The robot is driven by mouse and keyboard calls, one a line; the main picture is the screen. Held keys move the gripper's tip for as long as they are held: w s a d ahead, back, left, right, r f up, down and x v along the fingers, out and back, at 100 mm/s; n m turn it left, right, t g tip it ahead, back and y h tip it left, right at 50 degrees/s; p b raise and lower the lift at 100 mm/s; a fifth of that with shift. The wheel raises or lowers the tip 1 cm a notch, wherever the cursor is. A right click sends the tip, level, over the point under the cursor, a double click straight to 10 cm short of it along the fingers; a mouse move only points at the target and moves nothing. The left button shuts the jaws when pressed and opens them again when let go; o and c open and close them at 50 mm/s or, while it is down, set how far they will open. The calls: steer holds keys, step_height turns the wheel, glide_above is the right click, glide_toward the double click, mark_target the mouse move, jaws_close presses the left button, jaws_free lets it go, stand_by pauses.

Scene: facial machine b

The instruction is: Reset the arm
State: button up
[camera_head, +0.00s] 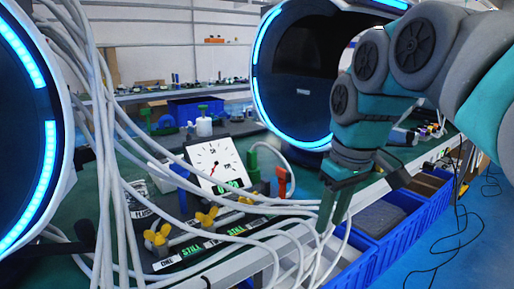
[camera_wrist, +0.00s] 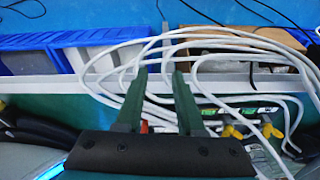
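My arm comes in from the upper right of the head view, and my gripper (camera_head: 331,222) points down beside the front edge of the workbench, close to white cables. In the wrist view my gripper (camera_wrist: 160,78) has two green fingers standing apart, with a clear gap between them. I see nothing held. White cables (camera_wrist: 215,50) run past the fingertips; whether they touch the fingers I cannot tell.
A gauge (camera_head: 215,163), yellow valve handles (camera_head: 206,217) and a red handle (camera_head: 282,181) stand on the green bench left of my gripper. Blue bins (camera_head: 400,232) line its front edge. A large glowing ring (camera_head: 262,80) stands behind. Blue floor at right is mostly open, with black cables.

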steer(key=s+f+m+g, duration=0.1)
steer(key=s+f+m, duration=0.2)
steer(key=s+f, duration=0.8)
steer(key=s+d+f+m+g+h, duration=0.1)
steer(key=s+f+m+g, duration=0.1)
steer(key=s+f, duration=0.9)
steer(key=shift+s+d+f+m, duration=0.2)
steer(key=shift+d+m, duration=0.1)
steer(key=shift+m, duration=0.2)
